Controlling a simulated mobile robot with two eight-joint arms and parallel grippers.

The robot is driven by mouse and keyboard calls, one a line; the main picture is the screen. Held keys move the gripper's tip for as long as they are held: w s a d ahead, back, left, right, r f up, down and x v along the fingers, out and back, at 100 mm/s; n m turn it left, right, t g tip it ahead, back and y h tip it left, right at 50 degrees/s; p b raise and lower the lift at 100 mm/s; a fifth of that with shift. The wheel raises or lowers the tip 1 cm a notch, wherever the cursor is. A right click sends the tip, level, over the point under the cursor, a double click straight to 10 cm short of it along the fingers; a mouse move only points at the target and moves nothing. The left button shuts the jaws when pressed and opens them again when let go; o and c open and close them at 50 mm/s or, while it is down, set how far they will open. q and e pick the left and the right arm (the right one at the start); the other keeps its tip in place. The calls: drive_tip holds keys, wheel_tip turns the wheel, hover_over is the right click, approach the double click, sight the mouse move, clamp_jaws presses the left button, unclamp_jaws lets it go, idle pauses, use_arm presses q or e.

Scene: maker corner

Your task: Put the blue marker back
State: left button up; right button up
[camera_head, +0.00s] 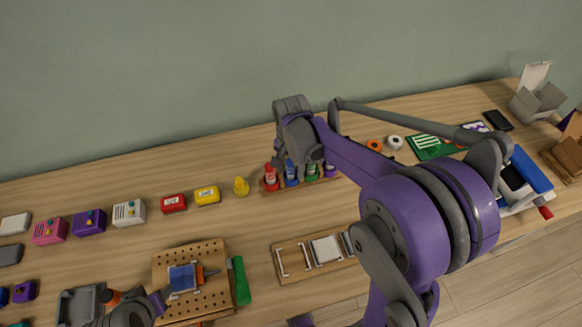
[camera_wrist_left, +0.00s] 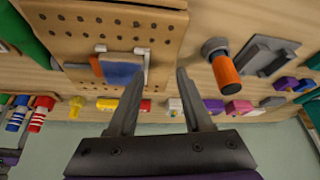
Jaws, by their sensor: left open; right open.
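The blue marker (camera_head: 291,174) stands upright in a wooden rack (camera_head: 330,177) between a red marker (camera_head: 270,177) and a green marker (camera_head: 311,172). My right gripper (camera_head: 298,160) is open, with its fingers pointing down just over the rack around the blue marker's top; I cannot tell whether they touch it. In the left wrist view the blue marker (camera_wrist_left: 17,114) shows at the left edge beside the red one (camera_wrist_left: 41,113), clear of my left gripper. My left gripper (camera_wrist_left: 160,72) is open and empty, near the pegboard.
The pegboard (camera_head: 215,257) carries a blue item. An orange-handled tool (camera_wrist_left: 224,70) is close to my left gripper. A yellow figure (camera_head: 241,186) stands left of the rack; a wooden tray (camera_head: 283,248) lies in front. My right arm hides much of the table's right part.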

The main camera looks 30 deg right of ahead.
wheel_tip(320, 180, up, 12)
drive_tip(key=shift+f+p, duration=0.2)
drive_tip(key=shift+p, duration=0.25)
drive_tip(key=shift+s+r, duration=0.1)
drive_tip(key=shift+r, duration=0.1)
drive_tip(key=s+a+f+n+t, duration=0.2)
drive_tip(key=s+n, duration=0.3)
drive_tip(key=s, duration=0.3)
drive_tip(key=s+a+f+n+t, duration=0.3)
drive_tip(key=s+n, duration=0.3)
drive_tip(key=s, duration=0.2)
drive_tip(key=shift+a+f+n, duration=0.3)
drive_tip(key=shift+a+f, duration=0.55)
drive_tip(key=shift+a, duration=0.05)
drive_tip(key=shift+s, duration=0.2)
